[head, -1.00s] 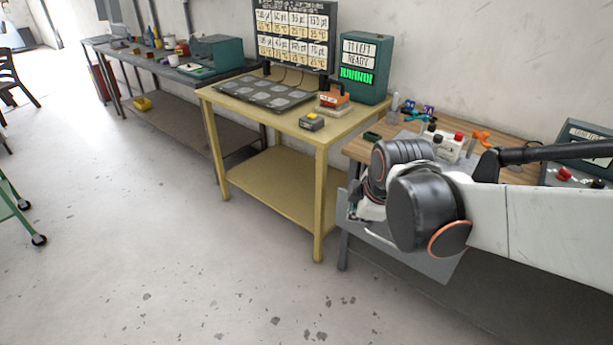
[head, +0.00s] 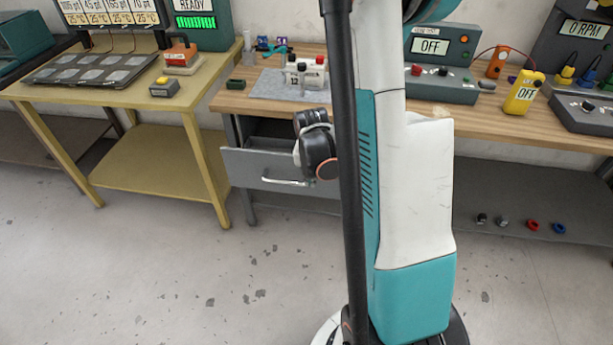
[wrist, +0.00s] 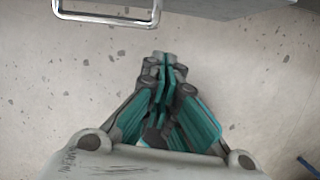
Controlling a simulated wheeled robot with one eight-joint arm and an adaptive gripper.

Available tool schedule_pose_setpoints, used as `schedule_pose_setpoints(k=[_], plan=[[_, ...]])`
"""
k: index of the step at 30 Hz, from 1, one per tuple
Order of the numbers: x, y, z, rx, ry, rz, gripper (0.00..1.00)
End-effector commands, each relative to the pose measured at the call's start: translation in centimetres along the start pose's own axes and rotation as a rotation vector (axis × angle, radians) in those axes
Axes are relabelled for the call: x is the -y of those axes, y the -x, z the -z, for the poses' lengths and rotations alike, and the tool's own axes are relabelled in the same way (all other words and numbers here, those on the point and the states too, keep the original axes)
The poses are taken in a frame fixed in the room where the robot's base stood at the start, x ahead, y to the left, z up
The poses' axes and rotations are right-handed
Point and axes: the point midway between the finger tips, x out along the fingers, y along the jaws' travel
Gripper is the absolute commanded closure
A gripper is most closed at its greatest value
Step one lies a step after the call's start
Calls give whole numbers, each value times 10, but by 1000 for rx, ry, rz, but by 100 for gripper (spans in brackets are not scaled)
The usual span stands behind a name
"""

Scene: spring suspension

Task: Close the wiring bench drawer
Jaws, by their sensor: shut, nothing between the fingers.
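The grey wiring bench drawer (head: 240,168) stands pulled out below the wooden bench top, with its dark inside partly showing. Its metal handle (head: 286,182) is on the drawer front. In the wrist view the drawer front (wrist: 215,8) runs along the top edge, with the handle (wrist: 105,20) at upper left. My gripper (wrist: 165,62) is shut and empty over the floor, below and right of the handle in that picture, and apart from it. In the head view the dark wrist joint covers the drawer's right part, and the fingers cannot be made out.
A yellow table (head: 100,95) stands to the left. Several small parts lie on the bench's lower shelf (head: 480,240). The floor in front is clear.

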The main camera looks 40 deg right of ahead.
Motion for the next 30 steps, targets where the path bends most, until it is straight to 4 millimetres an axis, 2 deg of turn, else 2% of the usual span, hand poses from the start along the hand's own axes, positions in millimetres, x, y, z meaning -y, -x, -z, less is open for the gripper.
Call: schedule_pose_setpoints(k=[1,4,11,25,30], plan=[[8,-10,-1,-6,28,11,100],[18,-21,-1,-15,79,25,100],[22,-41,-1,-18,102,30,100],[24,-130,1,-18,100,29,100],[22,-133,-24,-18,100,29,100]])
